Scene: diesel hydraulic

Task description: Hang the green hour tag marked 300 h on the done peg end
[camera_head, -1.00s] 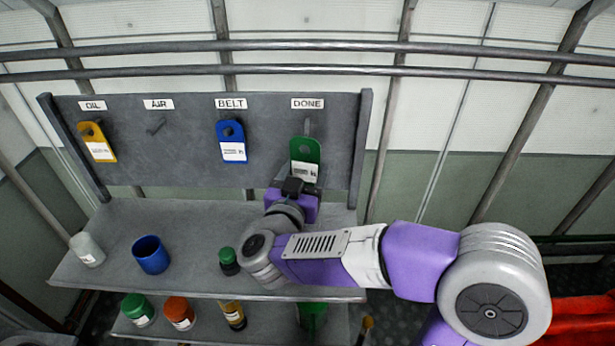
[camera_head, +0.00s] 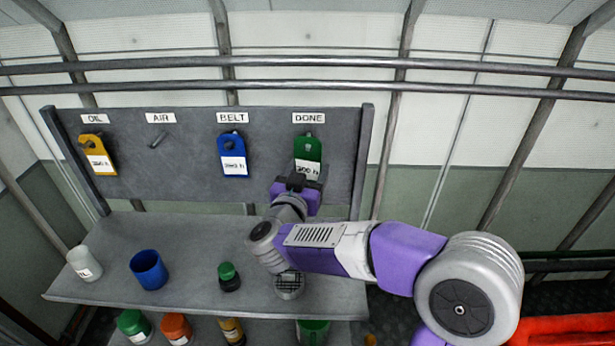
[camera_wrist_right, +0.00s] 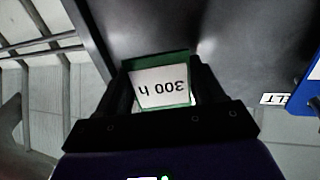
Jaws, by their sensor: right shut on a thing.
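The green tag (camera_head: 307,150) is in front of the board just under the DONE label (camera_head: 308,118). Its white label reads 300 h and shows upside down in the right wrist view (camera_wrist_right: 163,87). My right gripper (camera_head: 303,181) is shut on the tag's lower part, with a finger at each side in the wrist view. The tag's upper end covers most of the done peg (camera_head: 308,133). I cannot tell whether the peg passes through the tag's hole. My left gripper is not in view.
A yellow tag (camera_head: 98,155) hangs under OIL and a blue tag (camera_head: 233,156) under BELT. The AIR peg (camera_head: 158,139) is bare. A white cup (camera_head: 84,265), a blue cup (camera_head: 148,270) and a green-capped jar (camera_head: 229,277) stand on the shelf below.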

